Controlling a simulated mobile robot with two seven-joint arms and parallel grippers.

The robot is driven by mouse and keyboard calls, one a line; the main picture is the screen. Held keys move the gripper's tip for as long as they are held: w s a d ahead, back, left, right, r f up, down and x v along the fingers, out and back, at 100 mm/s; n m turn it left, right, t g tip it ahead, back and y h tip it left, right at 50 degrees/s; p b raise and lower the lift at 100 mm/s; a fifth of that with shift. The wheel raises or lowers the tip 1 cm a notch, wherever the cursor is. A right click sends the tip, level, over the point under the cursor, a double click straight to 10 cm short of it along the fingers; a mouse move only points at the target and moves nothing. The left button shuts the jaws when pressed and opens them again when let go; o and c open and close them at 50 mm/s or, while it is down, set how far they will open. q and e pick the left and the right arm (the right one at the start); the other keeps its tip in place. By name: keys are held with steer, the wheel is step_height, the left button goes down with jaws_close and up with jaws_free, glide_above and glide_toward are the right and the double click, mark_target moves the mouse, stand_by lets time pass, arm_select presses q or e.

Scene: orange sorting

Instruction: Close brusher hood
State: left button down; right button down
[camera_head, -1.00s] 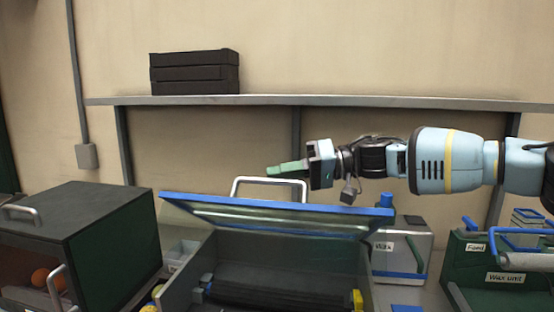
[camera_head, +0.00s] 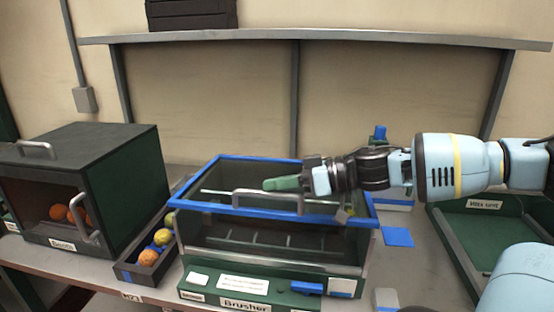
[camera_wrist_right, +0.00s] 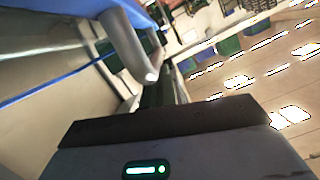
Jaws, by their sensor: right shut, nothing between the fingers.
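The brusher (camera_head: 275,272) is a box with clear walls and a green front labelled "Brusher". Its blue-framed hood (camera_head: 290,209) lies low and roughly flat over the box; I cannot tell whether it is fully seated. The hood has a grey bar handle (camera_head: 243,192). My right gripper (camera_head: 283,184) has green fingers and reaches in from the right, just over the hood beside the handle. It is shut and empty. In the right wrist view the handle (camera_wrist_right: 127,48) and the blue frame (camera_wrist_right: 55,78) are close. The fingertips are hidden there. My left gripper is out of view.
A dark green box with oranges (camera_head: 58,212) stands at the left. A narrow tray (camera_head: 130,268) with several fruits lies between it and the brusher. A green tray unit (camera_head: 480,235) stands at the right. A shelf (camera_head: 300,35) runs along the back wall.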

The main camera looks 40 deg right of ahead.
steer(key=f, duration=0.2)
steer(key=shift+s+a+f, duration=0.2)
steer(key=shift+f, duration=0.15)
steer(key=shift+s+f, duration=0.1)
steer(key=shift+f, duration=0.15)
